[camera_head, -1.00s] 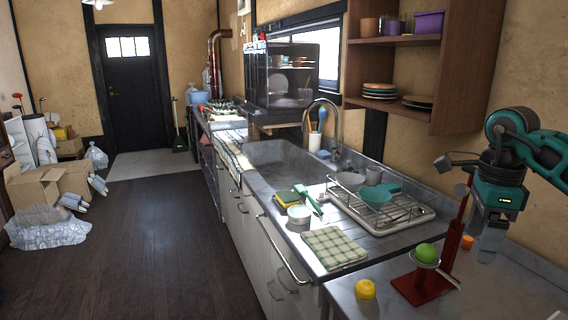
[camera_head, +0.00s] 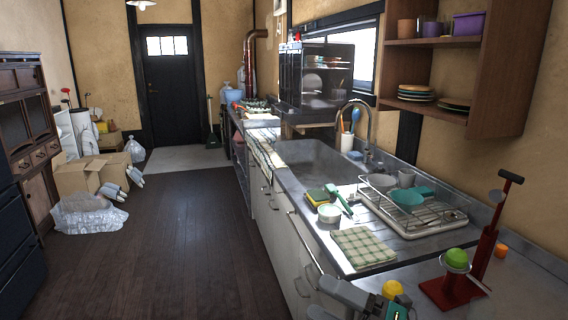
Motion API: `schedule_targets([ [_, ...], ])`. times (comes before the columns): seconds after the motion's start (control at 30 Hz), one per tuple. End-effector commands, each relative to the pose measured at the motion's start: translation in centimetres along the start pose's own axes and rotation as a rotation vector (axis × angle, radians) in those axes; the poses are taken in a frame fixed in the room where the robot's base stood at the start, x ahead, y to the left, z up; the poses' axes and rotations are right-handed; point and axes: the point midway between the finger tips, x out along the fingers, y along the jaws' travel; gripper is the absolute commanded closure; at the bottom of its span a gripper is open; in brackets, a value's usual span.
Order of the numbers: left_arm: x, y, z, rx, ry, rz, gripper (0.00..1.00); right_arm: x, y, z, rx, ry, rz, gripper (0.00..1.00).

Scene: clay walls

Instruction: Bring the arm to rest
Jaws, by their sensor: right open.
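My right gripper (camera_head: 338,298) shows at the bottom edge, right of centre. Its grey fingers point left and are apart, with nothing seen between them; its teal body is cut off by the frame. It is in front of the counter's near corner, just left of a yellow fruit (camera_head: 392,288) that it partly hides. Most of my right arm is out of frame. My left gripper is not in view.
A checkered cloth (camera_head: 364,248) and dish rack (camera_head: 440,218) lie farther back.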

Motion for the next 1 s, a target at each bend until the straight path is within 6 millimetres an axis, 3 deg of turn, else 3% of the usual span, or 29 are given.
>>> schedule_targets([
  [0.17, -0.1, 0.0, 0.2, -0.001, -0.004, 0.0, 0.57, -4.3, -4.8, 1.0, 0.526, -0.448, 0.065, 0.22],
  [0.27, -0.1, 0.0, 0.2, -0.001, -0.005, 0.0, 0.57, -8.2, -8.6, 0.4, 0.811, -0.691, 0.073, 0.22],
  [0.4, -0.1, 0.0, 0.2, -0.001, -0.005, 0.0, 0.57, -14.3, -14.4, -2.9, 1.19, -1.019, 0.058, 0.22],
  [0.5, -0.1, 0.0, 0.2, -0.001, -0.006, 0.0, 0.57, -17.7, -17.2, -5.9, 1.389, -1.192, 0.044, 0.22],
  [0.7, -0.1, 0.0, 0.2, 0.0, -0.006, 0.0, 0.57, -20.8, -19.5, -9.4, 1.574, -1.354, 0.026, 0.22],
  [1.0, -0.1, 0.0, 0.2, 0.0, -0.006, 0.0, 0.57, -21.0, -19.7, -9.7, 1.586, -1.365, 0.023, 0.22],
])
